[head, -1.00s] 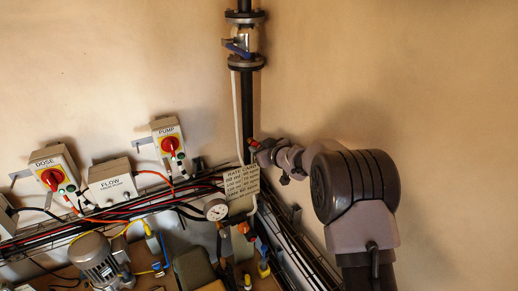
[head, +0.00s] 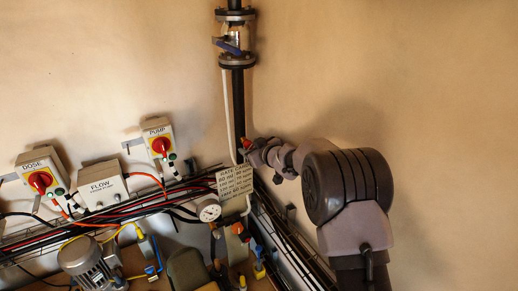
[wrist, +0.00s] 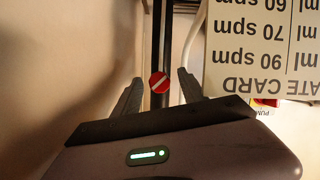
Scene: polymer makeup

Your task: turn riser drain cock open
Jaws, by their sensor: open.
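The riser (head: 238,110) is a dark vertical pipe in the corner. In the wrist view a round red knob with a white diagonal stripe (wrist: 159,82) sits in front of the dark pipe (wrist: 163,35); it looks like the drain cock. The red part also shows in the head view (head: 246,143), at the tip of my arm. My gripper (wrist: 160,76) is open, one finger on each side of the red knob, with visible gaps on both sides. In the head view my gripper (head: 255,151) is small and its fingers are hard to make out.
A rate card (head: 235,181) hangs close beside my gripper, and also shows in the wrist view (wrist: 265,50). Higher on the riser is a blue-handled valve (head: 228,46). A gauge (head: 208,210), cable tray and switch boxes (head: 158,145) lie left and below. The right wall is bare.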

